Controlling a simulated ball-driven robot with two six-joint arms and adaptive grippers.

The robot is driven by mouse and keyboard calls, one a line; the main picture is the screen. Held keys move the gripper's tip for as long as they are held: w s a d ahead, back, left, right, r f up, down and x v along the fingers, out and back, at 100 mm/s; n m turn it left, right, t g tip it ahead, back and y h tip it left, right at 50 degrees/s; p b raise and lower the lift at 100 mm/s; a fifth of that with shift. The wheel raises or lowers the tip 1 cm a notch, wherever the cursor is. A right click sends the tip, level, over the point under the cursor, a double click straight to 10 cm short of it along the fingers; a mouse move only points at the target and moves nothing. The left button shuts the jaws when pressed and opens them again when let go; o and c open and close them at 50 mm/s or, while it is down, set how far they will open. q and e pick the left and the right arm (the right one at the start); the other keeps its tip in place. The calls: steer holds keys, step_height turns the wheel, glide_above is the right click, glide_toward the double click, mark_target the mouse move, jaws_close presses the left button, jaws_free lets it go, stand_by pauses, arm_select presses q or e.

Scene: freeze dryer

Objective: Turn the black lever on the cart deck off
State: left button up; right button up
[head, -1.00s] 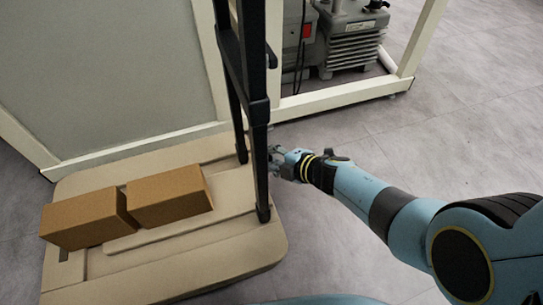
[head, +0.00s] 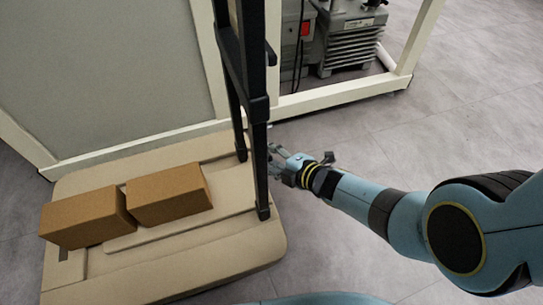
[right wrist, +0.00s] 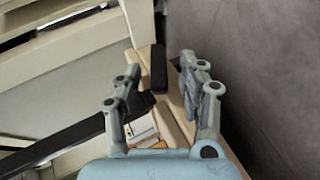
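The cart has a tan deck (head: 262,240) with a tall black handle frame (head: 258,110). In the right wrist view, a short black bar (right wrist: 158,68), apparently the lever, stands at the edge of the tan deck. It lies in the gap between my right gripper's fingers (right wrist: 160,76), closer to the right finger; I cannot tell if they touch it. The gripper is open and holds nothing. In the head view, my right gripper (head: 273,160) is just right of the handle frame's near post, by the deck edge. I cannot make out the lever there. My left gripper is out of view.
Two brown boxes (head: 85,217) (head: 169,195) sit on the deck's left part. A white-framed cabinet (head: 345,97) with a grey pump (head: 350,45) stands behind. The black post (right wrist: 60,135) crosses the left of the wrist view. Floor to the right is clear.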

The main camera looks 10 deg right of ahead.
steer(key=shift+r, duration=0.1)
steer(key=v, duration=1.2)
